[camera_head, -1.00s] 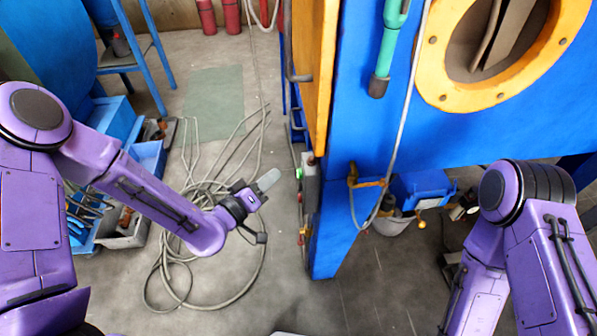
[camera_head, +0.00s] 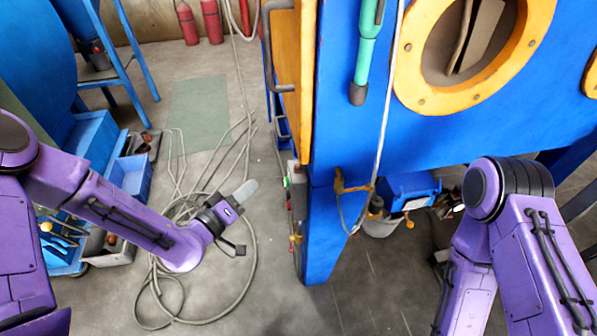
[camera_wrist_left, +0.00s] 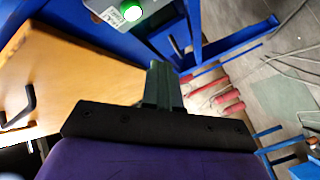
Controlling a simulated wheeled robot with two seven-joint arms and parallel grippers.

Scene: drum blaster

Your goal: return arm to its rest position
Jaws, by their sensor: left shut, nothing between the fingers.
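My left arm (camera_head: 125,215) is purple and reaches in from the left of the head view, bent at the elbow. Its gripper (camera_head: 246,191) is shut and empty, held over the floor left of the blue cabinet and apart from it. In the left wrist view the closed fingers (camera_wrist_left: 163,88) show side by side with nothing between them. My right arm (camera_head: 500,235) is folded at the right of the head view; its gripper is out of the picture.
The blue blaster cabinet (camera_head: 340,125) with its orange door (camera_head: 306,80) stands right of my left gripper. A coiled hose (camera_head: 250,270) lies on the floor below. Blue crates (camera_head: 130,175) sit at left. Red cylinders (camera_head: 211,22) stand at the back.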

